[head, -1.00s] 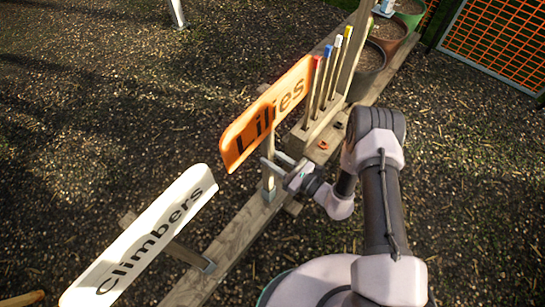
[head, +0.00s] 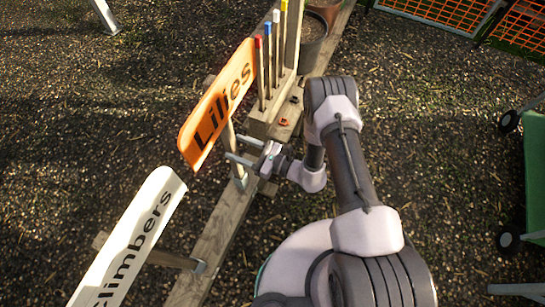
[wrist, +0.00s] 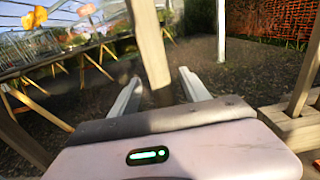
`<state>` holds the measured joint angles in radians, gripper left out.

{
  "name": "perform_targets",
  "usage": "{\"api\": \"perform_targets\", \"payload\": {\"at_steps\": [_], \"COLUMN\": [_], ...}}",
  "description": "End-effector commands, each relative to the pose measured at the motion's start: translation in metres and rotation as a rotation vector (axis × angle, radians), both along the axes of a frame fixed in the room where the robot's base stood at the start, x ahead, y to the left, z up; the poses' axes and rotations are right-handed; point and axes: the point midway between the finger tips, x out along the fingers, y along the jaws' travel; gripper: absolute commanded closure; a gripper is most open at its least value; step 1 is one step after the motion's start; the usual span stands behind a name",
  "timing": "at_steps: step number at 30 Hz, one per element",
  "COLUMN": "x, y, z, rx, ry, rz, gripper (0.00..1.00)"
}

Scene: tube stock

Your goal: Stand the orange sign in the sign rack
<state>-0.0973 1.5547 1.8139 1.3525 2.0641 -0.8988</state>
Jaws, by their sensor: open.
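The orange sign (head: 217,103), lettered "Lilies", stands upright on a wooden stake in the head view. Its stake (wrist: 150,45) also shows in the wrist view, leaning a little in the picture. The stake's lower end meets the wooden beam of the sign rack (head: 215,235) at a small metal fitting; how deep it sits I cannot tell. My gripper (head: 236,148) is open at the stake, below the sign board. In the wrist view the fingers of my gripper (wrist: 159,77) are on either side of the stake, with gaps visible.
A white sign (head: 130,240), lettered "Climbers", stands at the near left on the same beam. A wooden block (head: 262,122) holding several colour-tipped stakes is just beyond the orange sign. Pots (head: 310,45) stand farther back. A green cart (head: 535,175) is at the right. Open ground lies left.

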Motion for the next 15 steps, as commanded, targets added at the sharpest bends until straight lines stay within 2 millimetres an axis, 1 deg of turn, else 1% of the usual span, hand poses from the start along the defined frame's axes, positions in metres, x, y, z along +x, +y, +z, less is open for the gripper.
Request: {"api": "perform_targets", "payload": {"at_steps": [1, 5, 9, 12, 15], "x": [-0.003, -0.018, -0.036, -0.047, -0.055], "y": [-0.011, -0.048, -0.092, -0.118, -0.137], "z": [0.003, 0.006, 0.006, 0.004, 0.003], "rx": [0.001, 0.002, 0.002, 0.001, 0.001], "ry": [0.004, 0.004, 0.002, 0.001, 0.001], "rz": [-0.006, -0.010, -0.010, -0.009, -0.006], "gripper": [0.46, 0.46, 0.46, 0.46, 0.46]}}
